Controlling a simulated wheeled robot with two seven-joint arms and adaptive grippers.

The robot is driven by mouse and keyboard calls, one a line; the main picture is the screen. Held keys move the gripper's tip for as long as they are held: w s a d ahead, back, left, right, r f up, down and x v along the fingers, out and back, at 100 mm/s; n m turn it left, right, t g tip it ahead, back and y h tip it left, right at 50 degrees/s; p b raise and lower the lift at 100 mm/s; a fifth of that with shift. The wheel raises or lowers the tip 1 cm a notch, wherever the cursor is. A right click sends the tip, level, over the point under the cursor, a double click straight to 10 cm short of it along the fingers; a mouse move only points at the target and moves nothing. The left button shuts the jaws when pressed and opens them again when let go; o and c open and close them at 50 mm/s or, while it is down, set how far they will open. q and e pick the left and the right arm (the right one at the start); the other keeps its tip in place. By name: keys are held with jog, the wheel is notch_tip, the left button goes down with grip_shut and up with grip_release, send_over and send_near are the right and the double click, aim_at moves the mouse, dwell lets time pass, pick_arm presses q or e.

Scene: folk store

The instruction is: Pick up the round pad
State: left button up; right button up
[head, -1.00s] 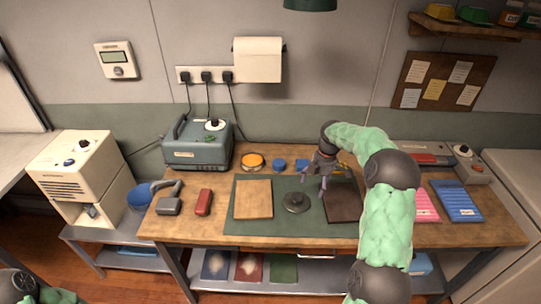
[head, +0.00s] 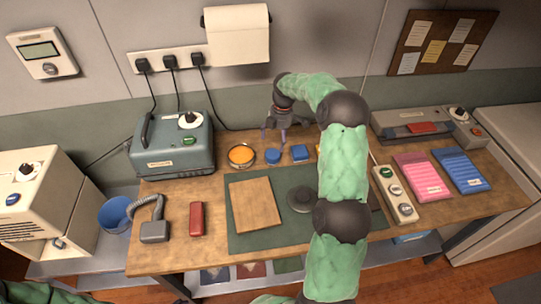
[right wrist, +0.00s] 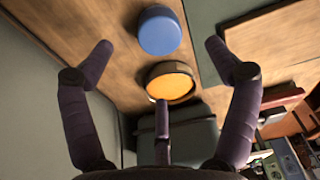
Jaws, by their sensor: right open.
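The orange tin (right wrist: 170,82) shows nearer the lower finger. My left gripper is out of view.
A grey-blue machine (head: 172,150) stands left of the tin. A green mat (head: 270,235) with a wooden board (head: 255,204) and a dark round weight (head: 301,199) lies in front. My right arm hides part of the bench.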

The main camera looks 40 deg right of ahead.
aim_at(273, 153)
jog(key=f, duration=0.3)
jog(key=f+b, duration=0.1)
jog(key=shift+w+a+f, duration=0.1)
jog(key=shift+a+f, duration=0.1)
jog(key=shift+a, duration=0.05)
jog(key=f, duration=0.1)
jog(key=f+b, duration=0.1)
jog(key=f, duration=0.1)
jog(key=f+b, duration=0.1)
jog(key=f, duration=0.1)
jog(key=shift+w+a, duration=0.25)
jog(key=shift+a, duration=0.15)
jog(key=shift+r, duration=0.1)
jog(key=c, duration=1.3)
